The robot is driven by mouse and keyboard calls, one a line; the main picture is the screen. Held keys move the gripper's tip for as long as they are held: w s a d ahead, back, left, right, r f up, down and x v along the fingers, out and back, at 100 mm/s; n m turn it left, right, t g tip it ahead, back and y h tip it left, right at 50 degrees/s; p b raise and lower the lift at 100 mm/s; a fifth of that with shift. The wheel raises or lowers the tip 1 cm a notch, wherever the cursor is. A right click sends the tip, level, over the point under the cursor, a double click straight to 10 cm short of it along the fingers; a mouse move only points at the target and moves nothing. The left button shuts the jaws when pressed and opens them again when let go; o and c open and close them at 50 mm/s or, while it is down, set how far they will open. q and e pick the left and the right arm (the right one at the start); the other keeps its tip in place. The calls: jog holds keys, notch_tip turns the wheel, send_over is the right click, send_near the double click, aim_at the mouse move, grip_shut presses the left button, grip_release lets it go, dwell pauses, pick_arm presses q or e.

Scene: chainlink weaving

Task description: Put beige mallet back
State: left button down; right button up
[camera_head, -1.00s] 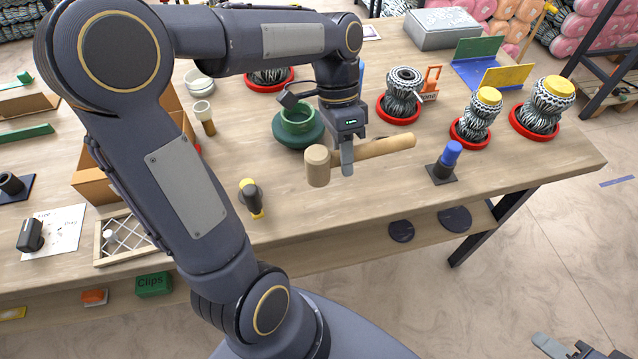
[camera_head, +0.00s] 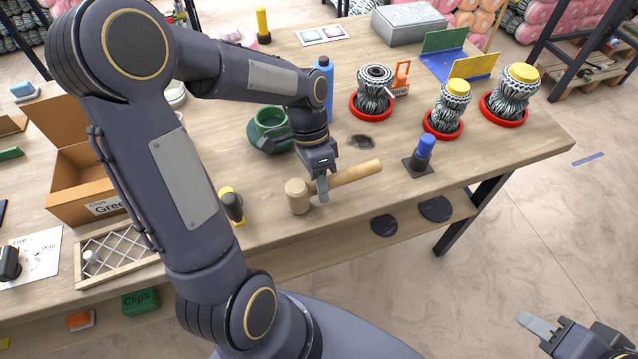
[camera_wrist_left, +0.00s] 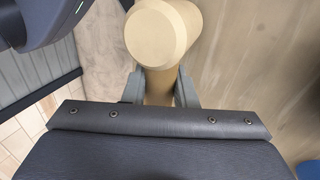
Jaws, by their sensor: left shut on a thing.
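The beige mallet has a round wooden head (camera_head: 297,197) at the left and a tan handle (camera_head: 356,173) pointing right. My left gripper (camera_head: 322,190) is shut on the handle close to the head. The mallet is over the front part of the workbench; I cannot tell whether it touches the top. In the left wrist view the pale mallet head (camera_wrist_left: 160,35) shows just beyond the fingers, with the handle between them. My right gripper (camera_head: 540,326) is only partly in view at the lower right, away from the bench; its opening is unclear.
A black-and-yellow tool (camera_head: 232,206) lies left of the mallet. A blue-topped black piece (camera_head: 422,155) stands to its right. A dark patch (camera_head: 360,141) marks the bare bench top.

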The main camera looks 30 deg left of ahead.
pick_arm(q)
jog(key=shift+f, duration=0.2)
jog(key=shift+f, duration=0.2)
jog(key=c, duration=1.2)
grip_release()
jog(key=shift+r, duration=0.1)
jog(key=shift+o, duration=0.2)
